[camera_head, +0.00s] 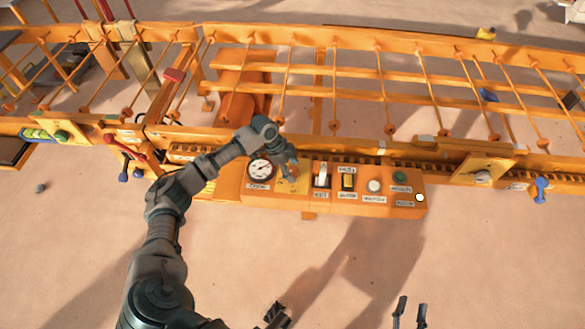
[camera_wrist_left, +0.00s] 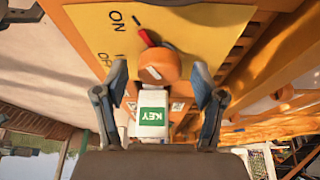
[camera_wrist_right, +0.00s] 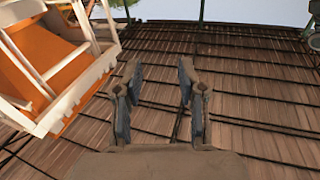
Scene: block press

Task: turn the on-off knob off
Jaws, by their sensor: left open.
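The on-off knob (camera_wrist_left: 158,66) is orange with a red pointer, on a yellow plate (camera_wrist_left: 90,25) marked ON and, partly cut off, OFF. The pointer aims toward the mark beside ON. My left gripper (camera_wrist_left: 165,78) is open, its fingers on either side of the knob's lower part in the left wrist view; contact is unclear. In the head view my left gripper (camera_head: 290,172) is over the yellow plate (camera_head: 293,188) and mostly hides the knob. My right gripper (camera_wrist_right: 155,75) is open and empty; its fingertips (camera_head: 411,309) show at the head view's bottom edge.
On the orange control panel (camera_head: 320,207), a gauge (camera_head: 261,169) is left of the plate; a switch (camera_head: 321,174) and buttons are right. A railed orange frame (camera_head: 350,45) stands behind.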

